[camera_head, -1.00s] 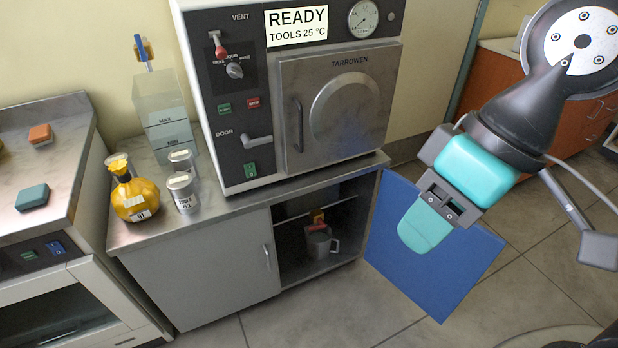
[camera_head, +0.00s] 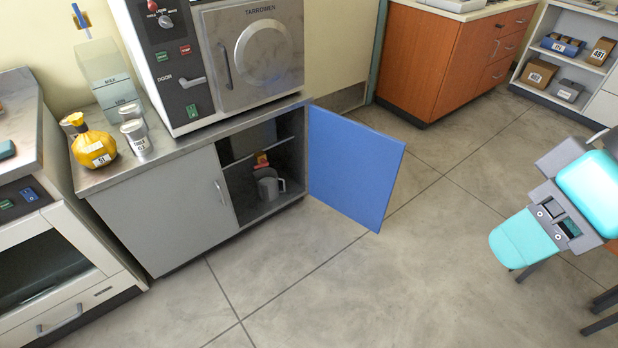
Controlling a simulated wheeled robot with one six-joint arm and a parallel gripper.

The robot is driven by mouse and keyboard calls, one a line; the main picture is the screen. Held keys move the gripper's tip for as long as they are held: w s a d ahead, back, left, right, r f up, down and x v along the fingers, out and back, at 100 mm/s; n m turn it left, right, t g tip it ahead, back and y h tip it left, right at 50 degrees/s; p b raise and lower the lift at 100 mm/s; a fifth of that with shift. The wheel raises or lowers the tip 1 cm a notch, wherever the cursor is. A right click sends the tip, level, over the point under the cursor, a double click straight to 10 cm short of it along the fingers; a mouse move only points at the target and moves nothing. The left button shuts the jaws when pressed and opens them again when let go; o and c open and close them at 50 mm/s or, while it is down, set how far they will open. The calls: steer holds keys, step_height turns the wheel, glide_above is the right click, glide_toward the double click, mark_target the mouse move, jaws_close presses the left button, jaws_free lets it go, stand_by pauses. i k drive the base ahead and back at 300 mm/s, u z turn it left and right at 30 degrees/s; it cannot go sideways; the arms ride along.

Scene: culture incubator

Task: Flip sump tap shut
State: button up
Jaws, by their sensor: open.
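The sump tap (camera_head: 262,159) seems to be the small red and yellow fitting inside the open right half of the cupboard, above a grey jug (camera_head: 269,187). It is small and shaded, so its lever position cannot be told. My gripper (camera_head: 525,243), with teal fingers, is at the right of the picture, over the floor and well apart from the cupboard. It is open, and nothing shows in it. One finger hides much of the other.
A blue cupboard door (camera_head: 352,168) stands open between my gripper and the cupboard opening. Open floor (camera_head: 400,285) lies in front.

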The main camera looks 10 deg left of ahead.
mark_target(265, 164)
steer(key=u, duration=1)
steer(key=i, duration=1.65)
steer(key=z, duration=0.75)
